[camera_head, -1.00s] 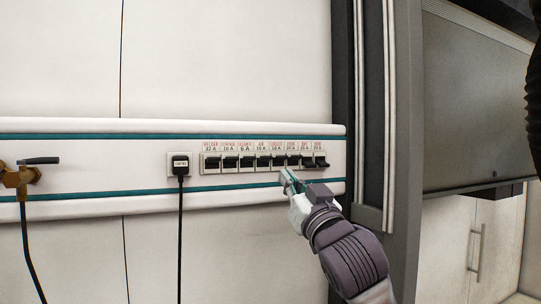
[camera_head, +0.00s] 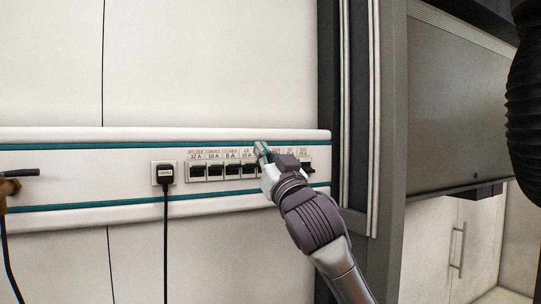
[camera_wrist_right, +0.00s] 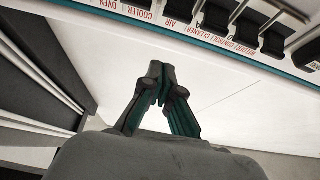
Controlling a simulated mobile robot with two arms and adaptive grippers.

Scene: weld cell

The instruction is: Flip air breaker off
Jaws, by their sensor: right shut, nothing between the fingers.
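The air breaker (camera_head: 248,170) is a black-lever switch under its AIR label, in the row on the white wall rail. My right gripper (camera_head: 262,150) is shut and empty, its tips at the label line, just above and right of the air breaker. The hand covers the breakers to the right of it. In the right wrist view the row looks upside down at the top, and the shut fingertips (camera_wrist_right: 160,72) show against the white panel, apart from the levers in the picture. The air lever is mostly cut off there. My left gripper is not in view.
Other breakers stand close beside it, such as the cleaner breaker (camera_head: 232,171) and the rightmost breaker (camera_head: 308,167). A black plug (camera_head: 165,174) with a hanging cable sits to the left. A dark post (camera_head: 328,100) stands right of the rail.

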